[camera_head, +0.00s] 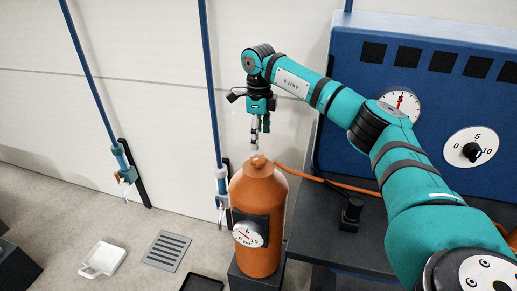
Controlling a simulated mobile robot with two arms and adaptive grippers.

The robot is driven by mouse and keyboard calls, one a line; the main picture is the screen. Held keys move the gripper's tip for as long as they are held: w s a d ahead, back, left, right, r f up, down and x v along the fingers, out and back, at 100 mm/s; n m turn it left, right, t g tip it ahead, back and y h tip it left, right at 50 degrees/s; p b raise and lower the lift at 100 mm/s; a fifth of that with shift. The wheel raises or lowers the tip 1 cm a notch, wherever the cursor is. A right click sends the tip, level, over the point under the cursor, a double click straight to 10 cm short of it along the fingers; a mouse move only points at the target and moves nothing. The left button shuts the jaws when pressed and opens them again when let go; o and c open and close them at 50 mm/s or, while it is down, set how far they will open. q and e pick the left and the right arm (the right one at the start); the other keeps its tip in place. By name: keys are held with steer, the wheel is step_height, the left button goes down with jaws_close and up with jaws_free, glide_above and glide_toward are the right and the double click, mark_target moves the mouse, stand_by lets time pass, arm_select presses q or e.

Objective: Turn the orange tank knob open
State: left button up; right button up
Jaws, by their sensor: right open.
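The orange tank (256,205) stands upright on a dark base, with a round white gauge (248,235) on its front. The orange knob (259,160) sits on top of the tank. My right gripper (260,143) points down just above the knob, open, with its fingertips close to it. I cannot tell whether they touch it. My right arm comes in from the right side. My left gripper is not in view.
An orange hose (325,182) runs right from the tank. A floor grate (167,251) and white tray (102,260) lie left. Blue poles (92,80) stand at the wall.

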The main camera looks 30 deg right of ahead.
step_height(320, 180, up, 4)
steer(key=shift+f, duration=0.1)
stand_by(0.6)
